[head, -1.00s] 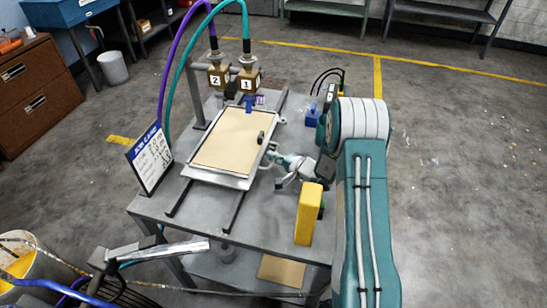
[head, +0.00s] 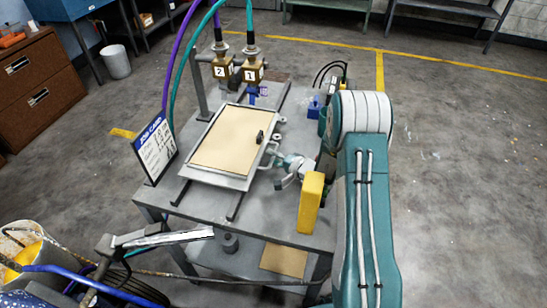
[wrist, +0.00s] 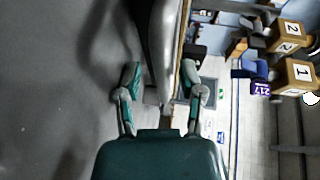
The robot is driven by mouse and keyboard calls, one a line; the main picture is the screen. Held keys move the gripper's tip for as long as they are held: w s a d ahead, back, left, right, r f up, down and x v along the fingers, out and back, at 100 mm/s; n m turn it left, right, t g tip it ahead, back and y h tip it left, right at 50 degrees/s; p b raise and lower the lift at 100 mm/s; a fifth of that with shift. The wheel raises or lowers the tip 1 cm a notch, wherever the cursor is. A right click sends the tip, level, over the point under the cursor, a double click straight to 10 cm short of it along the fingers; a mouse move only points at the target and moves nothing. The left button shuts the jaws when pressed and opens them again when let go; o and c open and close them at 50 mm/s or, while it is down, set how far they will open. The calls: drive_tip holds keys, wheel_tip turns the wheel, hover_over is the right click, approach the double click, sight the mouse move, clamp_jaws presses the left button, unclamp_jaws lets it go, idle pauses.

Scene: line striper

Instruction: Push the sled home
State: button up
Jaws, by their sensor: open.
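The sled (head: 245,181) is a grey flat frame holding a beige panel (head: 225,139). It sits on two dark rails on a grey metal table, with a small black knob (head: 260,138) and a grey handle bar (head: 271,147) on its right side. My gripper (head: 281,165) is at the sled's right edge near the handle; whether they touch is unclear. In the wrist view, my gripper (wrist: 158,80) has its two fingers spread, with a grey edge between and beyond them. Brass blocks marked 2 (head: 222,70) and 1 (head: 252,70) stand behind the sled.
A job card sign (head: 154,150) stands at the table's left edge. A yellow block (head: 311,202) stands at the front right, close to my arm. A blue item (head: 314,107) is at the back right. The rails' front ends are bare. Purple and teal hoses rise from the brass blocks.

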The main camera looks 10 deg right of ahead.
drive_tip(key=shift+a, duration=0.1)
drive_tip(key=shift+s, duration=0.15)
drive_tip(key=v, duration=0.6)
drive_tip(key=shift+s+d, duration=0.1)
drive_tip(key=shift+d, duration=0.25)
drive_tip(key=shift+s+d+r, duration=0.1)
drive_tip(key=shift+s+d, duration=0.05)
drive_tip(key=shift+s, duration=0.15)
drive_tip(key=shift+r, duration=0.1)
